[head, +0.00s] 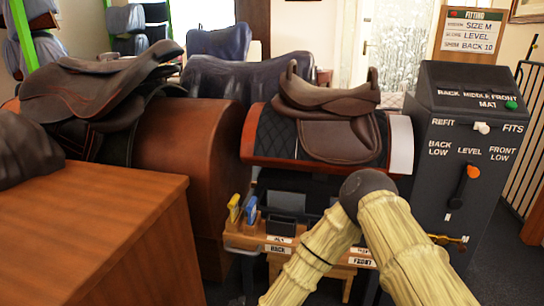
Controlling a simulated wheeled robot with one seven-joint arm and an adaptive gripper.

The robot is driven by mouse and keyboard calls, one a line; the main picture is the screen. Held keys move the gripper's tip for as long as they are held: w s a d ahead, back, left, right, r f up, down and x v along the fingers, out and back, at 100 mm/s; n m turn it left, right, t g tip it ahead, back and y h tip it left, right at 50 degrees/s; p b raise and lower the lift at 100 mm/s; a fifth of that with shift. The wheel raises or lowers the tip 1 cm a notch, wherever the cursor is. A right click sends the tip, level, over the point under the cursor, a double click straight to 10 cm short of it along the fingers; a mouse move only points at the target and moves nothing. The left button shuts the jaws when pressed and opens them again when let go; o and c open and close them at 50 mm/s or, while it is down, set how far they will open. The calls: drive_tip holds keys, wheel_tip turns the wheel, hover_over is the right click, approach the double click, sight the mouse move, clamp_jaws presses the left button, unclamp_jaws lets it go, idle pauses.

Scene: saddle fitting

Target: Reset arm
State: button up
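My arm (408,245) comes up from the bottom of the head view as two pale, bamboo-like links. They meet at a dark rounded joint (368,186) in front of the small wooden stand. My gripper is outside the picture, so its fingers and anything in them are hidden. A brown saddle (335,118) sits on a dark quilted pad (278,140) over a rack behind the joint. The arm appears in front of the stand; I cannot tell whether it touches it.
A dark control console (465,120) with an orange-knobbed lever (467,180) stands right of the arm. A wooden cabinet (95,235) fills the lower left. A black saddle (95,90) is behind it. Yellow (234,207) and blue (251,210) items sit on the low stand (255,240).

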drive_tip(key=s+d+f+n+g+y, duration=0.1)
drive_tip(key=s+d+f+n+g, duration=0.6)
drive_tip(key=s+d+f, duration=0.7)
drive_tip(key=s+d+n+g+h, duration=0.1)
drive_tip(key=s+d+n+g, duration=0.5)
drive_tip(key=s+d, duration=1.25)
wheel_tip(320, 180, up, 30)
drive_tip(key=s+p, duration=0.1)
drive_tip(key=p, duration=2.8)
drive_tip(key=shift+s+d+h+p, duration=0.2)
drive_tip(key=shift+h+p, duration=0.1)
